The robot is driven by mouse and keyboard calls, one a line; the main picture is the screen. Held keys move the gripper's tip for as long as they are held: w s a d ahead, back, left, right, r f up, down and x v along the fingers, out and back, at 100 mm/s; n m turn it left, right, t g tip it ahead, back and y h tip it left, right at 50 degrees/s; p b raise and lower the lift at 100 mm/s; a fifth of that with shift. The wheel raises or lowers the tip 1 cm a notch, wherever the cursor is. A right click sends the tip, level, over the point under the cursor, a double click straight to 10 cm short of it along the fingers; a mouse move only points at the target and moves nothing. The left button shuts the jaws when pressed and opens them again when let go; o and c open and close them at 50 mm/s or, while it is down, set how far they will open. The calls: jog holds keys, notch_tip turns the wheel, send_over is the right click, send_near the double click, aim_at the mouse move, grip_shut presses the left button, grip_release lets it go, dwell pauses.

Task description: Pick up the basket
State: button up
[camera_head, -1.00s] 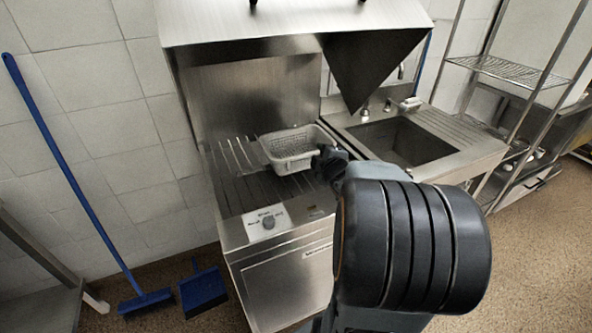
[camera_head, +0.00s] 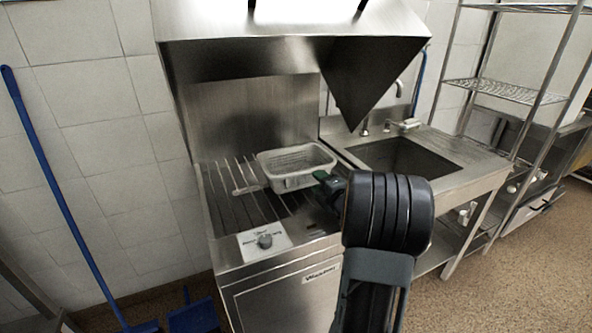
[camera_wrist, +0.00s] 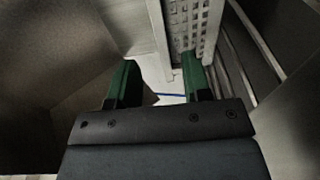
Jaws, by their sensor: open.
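The basket (camera_head: 296,168) is a light grey perforated tray standing upright on the slatted rack of the steel unit. My gripper (camera_head: 325,182) is at the basket's front right corner in the head view, partly hidden behind my wrist. In the wrist view my gripper (camera_wrist: 160,80) shows two green fingers spread apart, with nothing held between them. The basket's perforated wall (camera_wrist: 188,28) rises just beyond the right finger, and its pale edge lies ahead of the gap. I cannot tell whether a finger touches it.
The steel unit (camera_head: 285,232) has a sloped hood (camera_head: 290,35) above the rack. A sink (camera_head: 400,160) is to the right of the basket. A wire shelf (camera_head: 505,90) stands farther right. A blue broom handle (camera_head: 60,190) leans at the left wall.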

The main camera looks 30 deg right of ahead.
aim_at(306, 173)
jog(key=shift+w+a+p, duration=0.1)
jog(key=shift+w+p, duration=0.2)
jog(key=shift+w, duration=2.5)
grip_shut()
